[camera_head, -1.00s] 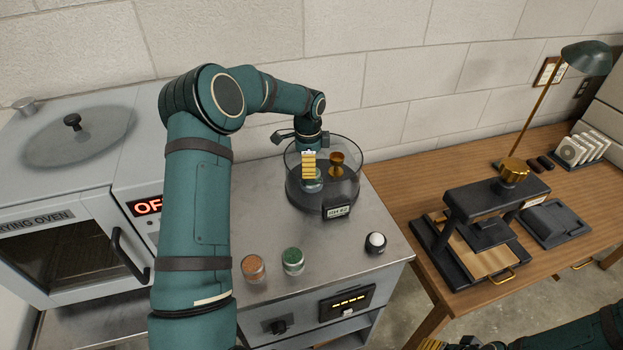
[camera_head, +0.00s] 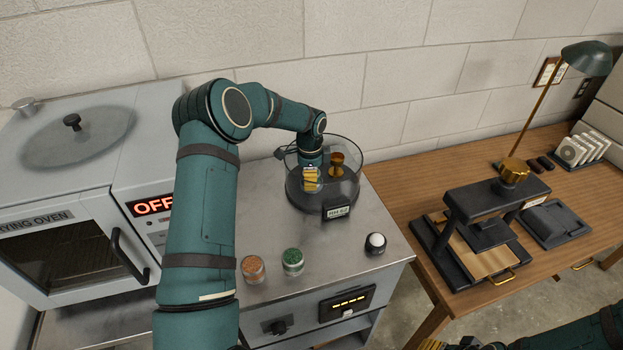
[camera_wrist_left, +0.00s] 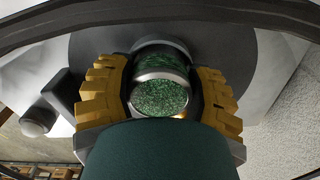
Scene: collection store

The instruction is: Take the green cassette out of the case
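The case is a round, clear-walled container (camera_head: 323,208) with a dark base, open at the top, on the steel bench. The green cassette is a short cylinder with a speckled green end and silver rim; it shows in the left wrist view (camera_wrist_left: 160,97). In the head view my left gripper (camera_head: 311,180) hides it. My left gripper points down inside the case, its yellow fingers on either side of the cassette. They look open, with narrow dark gaps beside it; contact is not clear. My right gripper (camera_head: 440,346) is mostly cut off at the bottom edge.
A brown-gold piece (camera_head: 337,163) stands in the case beside my left gripper. Orange-topped (camera_head: 253,269) and green-topped (camera_head: 292,262) jars and a white-topped black knob (camera_head: 375,243) are on the bench front. The drying oven (camera_head: 75,230) is left; a press (camera_head: 490,225) stands on the wooden table.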

